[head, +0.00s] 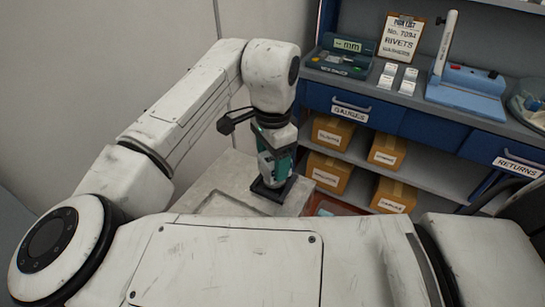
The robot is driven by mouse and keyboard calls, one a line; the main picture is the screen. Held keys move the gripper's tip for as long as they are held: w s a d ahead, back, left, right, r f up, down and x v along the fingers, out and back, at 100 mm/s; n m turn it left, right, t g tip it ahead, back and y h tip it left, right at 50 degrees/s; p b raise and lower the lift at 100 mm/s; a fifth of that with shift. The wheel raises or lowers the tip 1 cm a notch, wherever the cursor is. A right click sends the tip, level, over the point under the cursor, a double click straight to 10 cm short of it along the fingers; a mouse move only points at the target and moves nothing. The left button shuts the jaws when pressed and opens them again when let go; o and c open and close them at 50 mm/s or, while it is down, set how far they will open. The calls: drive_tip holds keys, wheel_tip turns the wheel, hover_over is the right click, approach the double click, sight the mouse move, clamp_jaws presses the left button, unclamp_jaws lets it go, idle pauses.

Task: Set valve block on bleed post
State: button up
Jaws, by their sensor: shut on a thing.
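My gripper (272,157) points down over a pale grey worktop, left of the counter. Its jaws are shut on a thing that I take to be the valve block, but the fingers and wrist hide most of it. Teal surfaces (284,163) show around the jaws, and I cannot tell where gripper ends and held thing begins. A dark square plate (272,190) sits directly below, at the worktop's right side. I cannot make out the bleed post, nor whether the held thing touches the plate.
The pale worktop (212,182) has a shallow recess at its front. To the right, a blue counter carries a digital gauge (340,58), a clipboard (401,36), small white blocks and a blue device (466,92). Cardboard boxes (333,131) fill shelves below. A wall stands behind left.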

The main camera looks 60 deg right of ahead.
drive_tip(key=shift+f+b, duration=0.35)
drive_tip(key=shift+f, duration=0.3)
drive_tip(key=o, duration=1.4)
drive_tip(key=shift+r, duration=0.1)
wheel_tip(320, 180, up, 11)
drive_tip(key=p, duration=0.9)
drive_tip(key=shift+p, duration=0.4)
